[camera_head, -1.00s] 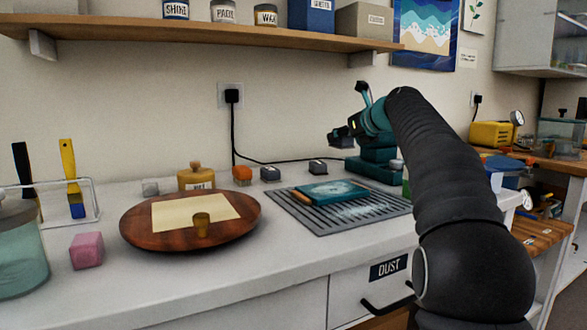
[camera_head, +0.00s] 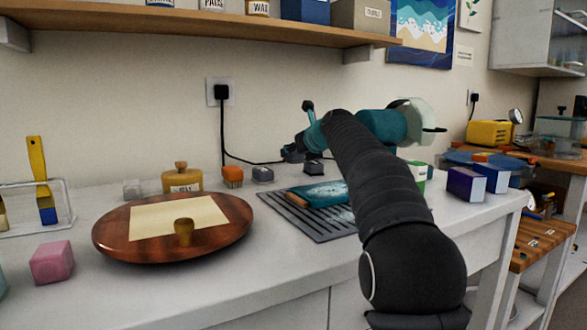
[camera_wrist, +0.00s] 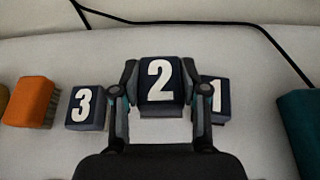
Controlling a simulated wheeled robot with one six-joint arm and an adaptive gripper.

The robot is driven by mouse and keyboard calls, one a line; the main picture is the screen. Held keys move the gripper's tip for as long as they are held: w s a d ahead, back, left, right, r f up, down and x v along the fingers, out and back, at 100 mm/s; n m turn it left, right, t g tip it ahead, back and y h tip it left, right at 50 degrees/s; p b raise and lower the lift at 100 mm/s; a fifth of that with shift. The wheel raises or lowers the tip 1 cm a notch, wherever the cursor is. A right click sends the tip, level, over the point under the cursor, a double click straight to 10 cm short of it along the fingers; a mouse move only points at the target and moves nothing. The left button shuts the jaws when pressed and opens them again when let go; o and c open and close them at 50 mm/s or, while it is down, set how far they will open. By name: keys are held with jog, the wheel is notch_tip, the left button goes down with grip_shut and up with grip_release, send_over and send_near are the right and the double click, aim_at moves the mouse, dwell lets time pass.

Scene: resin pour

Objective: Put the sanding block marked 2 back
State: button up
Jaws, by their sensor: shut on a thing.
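My gripper (camera_wrist: 160,88) is shut on the dark blue sanding block marked 2 (camera_wrist: 160,80), one finger on each side. The block looks larger than its neighbours, so it seems held above the counter. Block 3 (camera_wrist: 85,108) lies on the left and block 1 (camera_wrist: 214,98) on the right, partly behind a finger. In the head view my gripper (camera_head: 291,153) is over the back of the counter, between block 3 (camera_head: 263,174) and block 1 (camera_head: 314,168). The held block is hard to make out there.
An orange brush (camera_head: 232,177) stands left of block 3. A black cord (camera_head: 224,135) runs along the wall behind. In front are a round wooden board (camera_head: 112,232) and a grey slatted mat (camera_head: 300,222) bearing a teal panel (camera_head: 318,194). A shelf (camera_head: 180,28) hangs above.

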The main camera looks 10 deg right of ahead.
aim_at(298, 162)
jog(key=shift+a+f+b, duration=0.1)
jog(key=shift+f+b, duration=0.85)
jog(key=shift+f, duration=1.05)
jog(key=shift+f, duration=0.1)
jog(key=o, duration=0.9)
jog(key=shift+c, duration=0.2)
jog(key=v, duration=1.2)
